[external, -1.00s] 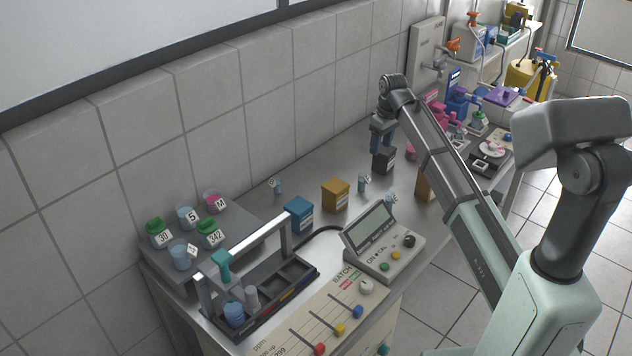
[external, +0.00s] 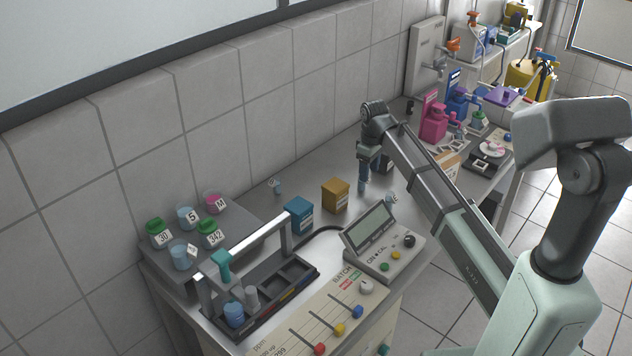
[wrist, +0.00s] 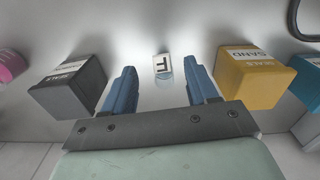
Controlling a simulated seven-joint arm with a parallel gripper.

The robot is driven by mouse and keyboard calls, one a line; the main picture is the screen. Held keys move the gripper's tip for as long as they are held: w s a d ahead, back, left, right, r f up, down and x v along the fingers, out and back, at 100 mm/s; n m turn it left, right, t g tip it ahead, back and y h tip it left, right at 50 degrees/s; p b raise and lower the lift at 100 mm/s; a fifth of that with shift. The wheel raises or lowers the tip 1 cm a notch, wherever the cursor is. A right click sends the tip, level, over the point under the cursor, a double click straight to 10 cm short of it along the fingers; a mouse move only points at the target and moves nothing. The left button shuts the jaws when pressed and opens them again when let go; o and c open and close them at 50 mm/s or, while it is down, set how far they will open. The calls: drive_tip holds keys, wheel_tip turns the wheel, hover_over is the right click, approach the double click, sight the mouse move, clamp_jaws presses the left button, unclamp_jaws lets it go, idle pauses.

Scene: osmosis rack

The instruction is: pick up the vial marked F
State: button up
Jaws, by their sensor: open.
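The vial marked F (wrist: 163,68) is a small clear vial with a white label. In the wrist view it is beyond my gripper (wrist: 160,76), centred in the gap between the two blue fingertips. My gripper is open, and nothing is gripped. In the external view my gripper (external: 362,186) points down over the bench, and the vial cannot be told apart from the blue fingers there.
In the wrist view a black box (wrist: 68,88) stands left of the fingers and a yellow box (wrist: 252,80) stands right.

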drive_tip(key=shift+w+a+f, duration=0.1)
drive_tip(key=shift+a+f, duration=0.1)
drive_tip(key=shift+f, duration=1.15)
drive_tip(key=shift+w+a+f, duration=0.1)
drive_tip(key=shift+a+f, duration=0.05)
drive_tip(key=shift+f, duration=1.2)
drive_tip(key=shift+c, duration=0.3)
drive_tip(key=c, duration=1)
